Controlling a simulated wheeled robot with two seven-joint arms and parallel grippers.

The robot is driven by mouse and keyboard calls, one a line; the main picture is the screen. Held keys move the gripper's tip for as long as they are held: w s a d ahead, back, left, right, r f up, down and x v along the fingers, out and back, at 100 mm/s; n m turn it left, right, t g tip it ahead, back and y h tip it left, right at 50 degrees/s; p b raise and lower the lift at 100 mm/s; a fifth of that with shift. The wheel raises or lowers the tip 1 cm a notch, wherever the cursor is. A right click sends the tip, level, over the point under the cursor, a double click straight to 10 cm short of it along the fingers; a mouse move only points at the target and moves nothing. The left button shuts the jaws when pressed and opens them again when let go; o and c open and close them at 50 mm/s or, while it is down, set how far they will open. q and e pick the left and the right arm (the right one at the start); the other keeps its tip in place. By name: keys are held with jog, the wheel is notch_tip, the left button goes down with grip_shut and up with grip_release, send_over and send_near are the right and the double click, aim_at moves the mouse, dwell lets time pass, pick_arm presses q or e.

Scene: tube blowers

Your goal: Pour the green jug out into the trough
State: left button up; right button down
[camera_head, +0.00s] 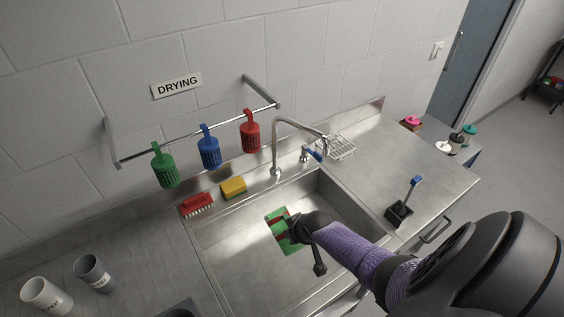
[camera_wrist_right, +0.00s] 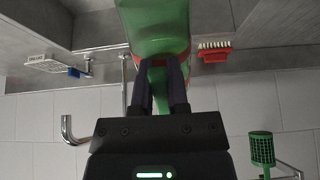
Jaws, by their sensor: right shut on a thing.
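The green jug (camera_head: 281,242) is held over the trough (camera_head: 232,250), a steel sink basin. In the head view the jug shows green with red patches, partly covered by my right gripper (camera_head: 293,230). In the right wrist view the jug (camera_wrist_right: 153,28) is see-through green, and my right gripper (camera_wrist_right: 160,78) is shut on its green handle. I cannot tell the jug's exact tilt, or whether liquid is in it or leaving it. My left gripper is not in view.
The tap (camera_head: 275,150) rises behind the basin. A red brush (camera_head: 197,205) and yellow sponge (camera_head: 233,187) lie on the back ledge. Green, blue and red perforated holders hang from the wall rail (camera_head: 200,133). Two cups (camera_head: 94,272) stand at left. A black caddy (camera_head: 398,214) stands at right.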

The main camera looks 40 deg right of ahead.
jog(key=shift+t+b, duration=0.35)
jog(key=shift+t, duration=0.65)
jog(key=t+b, duration=0.1)
jog(key=t, duration=0.1)
jog(key=t+b, duration=0.1)
jog(key=shift+r+t+h+b, duration=0.25)
jog(key=shift+t+h+b, duration=0.05)
jog(key=shift+b, duration=0.05)
jog(key=shift+r+t, duration=0.3)
jog(key=t+b, duration=0.1)
jog(key=b, duration=0.1)
jog(key=t+b, duration=0.3)
jog(key=b, duration=0.1)
jog(key=shift+r+t+h+b, duration=0.3)
jog(key=shift+t+b, duration=0.05)
jog(key=shift+t, duration=0.05)
jog(key=shift+w+r+t+b, duration=0.1)
jog(key=shift+r+t+b, duration=0.1)
jog(key=shift+t+b, duration=0.2)
jog(key=shift+r, duration=0.45)
